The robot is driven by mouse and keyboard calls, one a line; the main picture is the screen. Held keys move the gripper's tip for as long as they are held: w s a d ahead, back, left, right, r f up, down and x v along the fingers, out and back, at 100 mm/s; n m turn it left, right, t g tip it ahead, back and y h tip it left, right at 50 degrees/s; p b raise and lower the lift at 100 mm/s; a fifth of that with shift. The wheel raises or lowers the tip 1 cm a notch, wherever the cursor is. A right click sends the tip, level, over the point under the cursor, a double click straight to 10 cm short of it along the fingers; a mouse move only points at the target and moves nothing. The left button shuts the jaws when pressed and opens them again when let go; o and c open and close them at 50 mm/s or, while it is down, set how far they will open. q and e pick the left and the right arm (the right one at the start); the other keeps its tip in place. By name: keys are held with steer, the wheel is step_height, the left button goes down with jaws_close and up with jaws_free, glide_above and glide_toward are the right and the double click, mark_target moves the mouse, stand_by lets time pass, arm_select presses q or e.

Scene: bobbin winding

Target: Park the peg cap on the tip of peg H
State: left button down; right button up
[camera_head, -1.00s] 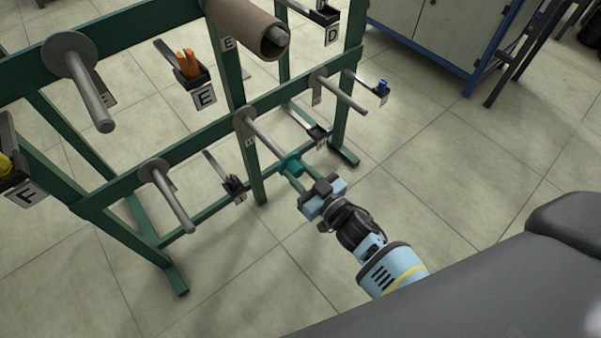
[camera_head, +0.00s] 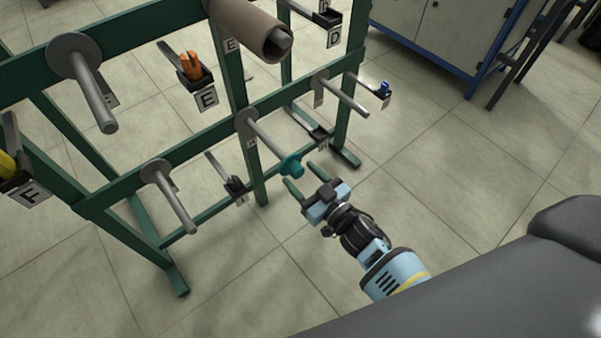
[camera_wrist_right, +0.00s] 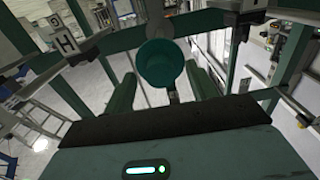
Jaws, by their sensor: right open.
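The teal peg cap (camera_head: 291,167) sits on the tip of a grey peg (camera_head: 265,137) on the lower rail of the green rack; the small label at this peg's base is hard to read in the head view. My left gripper is not in view.
Other bare pegs stand to the left (camera_head: 175,205) and right (camera_head: 345,98) on the lower rail. A brown tube (camera_head: 250,28) hangs on an upper peg. Holders with an orange cap (camera_head: 190,66) and a blue cap (camera_head: 385,87) stick out nearby.

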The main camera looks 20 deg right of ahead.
steer(key=p+v, duration=0.1)
steer(key=v, duration=0.5)
steer(key=shift+s, duration=0.3)
